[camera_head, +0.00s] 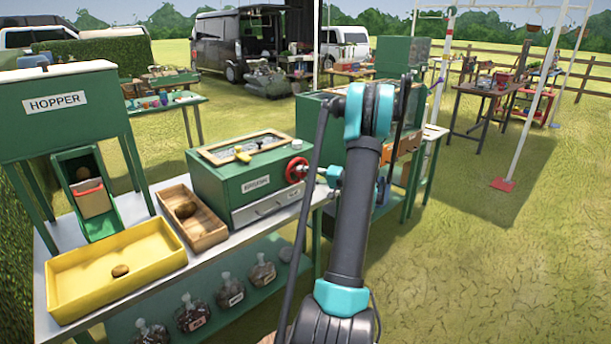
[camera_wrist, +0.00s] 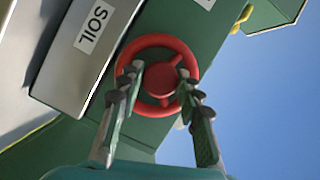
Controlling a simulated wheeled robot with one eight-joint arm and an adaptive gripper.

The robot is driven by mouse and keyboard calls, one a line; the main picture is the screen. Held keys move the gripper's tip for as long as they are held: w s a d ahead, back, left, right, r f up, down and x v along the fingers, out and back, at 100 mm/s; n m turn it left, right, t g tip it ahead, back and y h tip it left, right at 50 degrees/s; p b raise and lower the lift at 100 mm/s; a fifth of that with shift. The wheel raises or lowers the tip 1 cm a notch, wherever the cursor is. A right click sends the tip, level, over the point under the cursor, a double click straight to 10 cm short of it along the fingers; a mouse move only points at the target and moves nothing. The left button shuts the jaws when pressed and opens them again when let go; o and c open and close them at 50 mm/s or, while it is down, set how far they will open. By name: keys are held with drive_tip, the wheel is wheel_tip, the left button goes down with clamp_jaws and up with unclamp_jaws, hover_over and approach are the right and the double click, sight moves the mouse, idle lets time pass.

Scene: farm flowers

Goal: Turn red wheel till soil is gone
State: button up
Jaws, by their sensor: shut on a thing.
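The red wheel (camera_head: 296,169) is on the right side of a green box (camera_head: 232,188) on the table. In the wrist view the red wheel (camera_wrist: 165,43) faces me, with its hub in the middle. My gripper (camera_wrist: 160,80) has one finger on each side of the hub, over the wheel's rim, and is shut on the wheel. In the head view my gripper (camera_head: 318,172) is partly hidden by my arm. A drawer labelled SOIL (camera_wrist: 88,45) is beside the wheel. The box top has a wood-framed tray (camera_head: 243,147) with a yellow-handled tool on it. Its contents are unclear.
A wooden tray (camera_head: 205,233) and a yellow tray (camera_head: 70,300), each with a brown lump, stand left of the box. A green hopper (camera_head: 60,125) stands at far left. Several jars fill the lower shelf. Another green stand (camera_head: 408,165) is behind my arm.

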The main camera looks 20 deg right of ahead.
drive_tip(key=m, duration=0.2)
drive_tip(key=m+t+y, duration=0.1)
drive_tip(key=m, duration=0.1)
drive_tip(key=m+t, duration=0.1)
drive_tip(key=m, duration=0.2)
drive_tip(key=shift+f+y, duration=0.25)
drive_tip(key=shift+y, duration=0.05)
drive_tip(key=m+t, duration=0.2)
drive_tip(key=m, duration=0.2)
drive_tip(key=shift+a+m+t+h, duration=0.1)
drive_tip(key=shift+m+t+h, duration=0.3)
drive_tip(key=shift+m, duration=0.85)
drive_tip(key=shift+m+t+h, duration=0.2)
drive_tip(key=shift+m+t, duration=0.4)
drive_tip(key=shift+m, duration=0.95)
drive_tip(key=o, duration=1.2)
drive_tip(key=shift+c, duration=0.2)
wheel_tip(320, 180, up, 10)
